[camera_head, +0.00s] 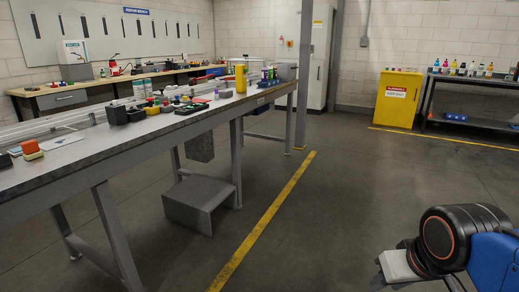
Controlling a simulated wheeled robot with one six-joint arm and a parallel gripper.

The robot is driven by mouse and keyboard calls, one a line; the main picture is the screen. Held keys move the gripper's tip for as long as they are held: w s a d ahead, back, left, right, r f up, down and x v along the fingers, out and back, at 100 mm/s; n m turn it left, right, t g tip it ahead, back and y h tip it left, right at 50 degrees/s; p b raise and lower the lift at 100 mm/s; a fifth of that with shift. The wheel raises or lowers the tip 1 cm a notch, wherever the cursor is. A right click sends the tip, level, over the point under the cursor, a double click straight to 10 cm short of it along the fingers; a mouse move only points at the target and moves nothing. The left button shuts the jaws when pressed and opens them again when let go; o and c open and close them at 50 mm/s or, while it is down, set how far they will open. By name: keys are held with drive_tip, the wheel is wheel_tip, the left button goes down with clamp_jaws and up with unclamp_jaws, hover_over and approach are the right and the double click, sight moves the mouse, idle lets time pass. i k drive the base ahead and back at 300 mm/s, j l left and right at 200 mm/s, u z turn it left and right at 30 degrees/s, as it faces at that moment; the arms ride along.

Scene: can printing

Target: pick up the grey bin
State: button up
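Several grey things show, and I cannot tell for sure which is the grey bin. A small grey box-like thing (287,72) stands at the far right end of the long workbench. A grey container (76,72) sits on the back bench under a white sign. A grey box-shaped thing (200,148) shows below the workbench top. My arm shows at the lower right, as a black joint with an orange ring and a blue link. The fingers of my gripper are not seen. My arm is well apart from the workbench.
The long workbench (150,128) on the left holds bottles, small boxes and a yellow cylinder (240,79). A yellow cabinet (396,100) and a bottle shelf (470,78) stand behind. The middle floor is clear.

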sight(287, 72)
drive_tip(key=i, duration=3.75)
